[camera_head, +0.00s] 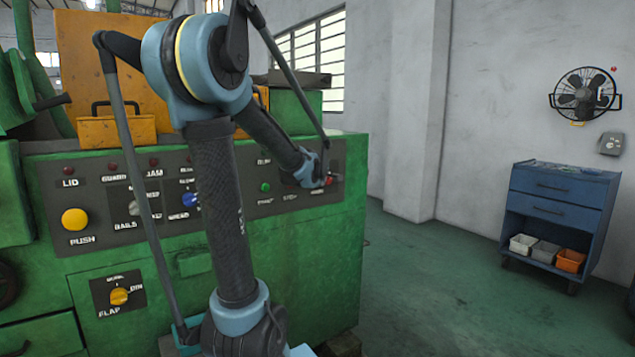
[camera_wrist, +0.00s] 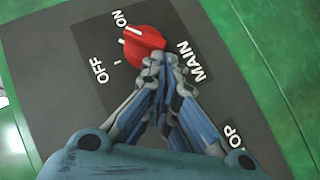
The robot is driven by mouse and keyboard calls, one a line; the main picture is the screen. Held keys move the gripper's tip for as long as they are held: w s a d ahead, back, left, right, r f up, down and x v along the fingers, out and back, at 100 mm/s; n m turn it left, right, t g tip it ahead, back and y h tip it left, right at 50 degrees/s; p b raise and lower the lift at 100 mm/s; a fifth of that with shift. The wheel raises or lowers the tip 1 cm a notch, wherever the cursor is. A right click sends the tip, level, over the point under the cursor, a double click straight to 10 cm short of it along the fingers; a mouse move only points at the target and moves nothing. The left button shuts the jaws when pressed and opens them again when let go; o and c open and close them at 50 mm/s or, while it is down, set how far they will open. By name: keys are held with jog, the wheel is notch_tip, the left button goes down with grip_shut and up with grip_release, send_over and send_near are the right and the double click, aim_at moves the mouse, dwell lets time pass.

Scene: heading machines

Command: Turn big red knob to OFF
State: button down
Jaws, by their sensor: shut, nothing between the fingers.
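The big red knob (camera_wrist: 146,40) sits on a dark plate labelled ON, OFF and MAIN in the wrist view. Its white pointer line lies at its upper-left end, nearer the ON label (camera_wrist: 119,19) than the OFF label (camera_wrist: 99,71). My gripper (camera_wrist: 160,60) is shut with nothing between its fingers. Its fingertips are at the knob's lower-right edge, on the MAIN side; I cannot tell if they touch it. In the head view my gripper (camera_head: 322,178) is at the right end of the green machine's panel, and only a small red part of the knob (camera_head: 331,181) shows.
A blue tool cart (camera_head: 556,209) stands at the right wall. The floor between is clear.

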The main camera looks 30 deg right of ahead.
jog(key=shift+f+n+h, duration=0.25)
jog(key=shift+n+h, duration=0.15)
dwell(0.6)
dwell(1.1)
jog(key=w+a+r+v, duration=0.1)
jog(key=w+v, duration=0.1)
jog(key=v, duration=1)
jog(key=shift+s+a, duration=0.25)
jog(key=shift+a, duration=0.25)
dwell(0.4)
